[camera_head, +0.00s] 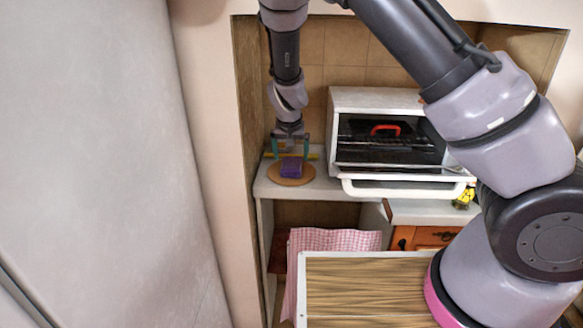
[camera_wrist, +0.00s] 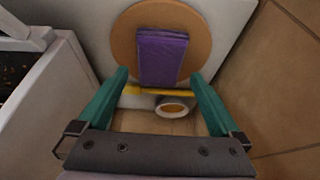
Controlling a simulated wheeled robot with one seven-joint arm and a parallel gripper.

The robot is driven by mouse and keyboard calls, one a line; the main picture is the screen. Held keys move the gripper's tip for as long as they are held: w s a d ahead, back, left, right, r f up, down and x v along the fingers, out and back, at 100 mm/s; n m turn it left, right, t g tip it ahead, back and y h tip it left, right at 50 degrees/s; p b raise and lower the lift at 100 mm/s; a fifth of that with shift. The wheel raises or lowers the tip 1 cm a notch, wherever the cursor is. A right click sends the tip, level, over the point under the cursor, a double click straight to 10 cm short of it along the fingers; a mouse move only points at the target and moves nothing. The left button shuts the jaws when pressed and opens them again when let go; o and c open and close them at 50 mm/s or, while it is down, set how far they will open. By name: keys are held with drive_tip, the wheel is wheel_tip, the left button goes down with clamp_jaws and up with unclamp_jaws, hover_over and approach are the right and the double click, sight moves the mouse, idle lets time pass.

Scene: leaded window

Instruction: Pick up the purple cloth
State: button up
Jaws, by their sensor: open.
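The purple cloth (camera_head: 291,167) lies folded on a round tan board on the counter, left of the toaster oven. In the wrist view the cloth (camera_wrist: 162,57) is a flat rectangle near the top middle, on the round board (camera_wrist: 122,47). My gripper (camera_head: 290,151) is above the cloth, pointing down. In the wrist view its two teal fingers (camera_wrist: 160,78) are apart, one to each side of the cloth's lower end, with nothing held between them. I cannot tell the exact height of the fingertips over the cloth.
The white toaster oven (camera_head: 375,100) stands close on the right, its door handle jutting forward. A yellow bar (camera_wrist: 150,91) and a small white cup-like ring (camera_wrist: 173,107) lie beside the board. The alcove wall (camera_wrist: 285,80) is close on the other side.

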sight(291, 163)
drive_tip(key=x, duration=0.4)
drive_tip(key=shift+f, duration=0.2)
idle(0.6)
drive_tip(key=c, duration=1.3)
drive_tip(key=shift+r, duration=0.15)
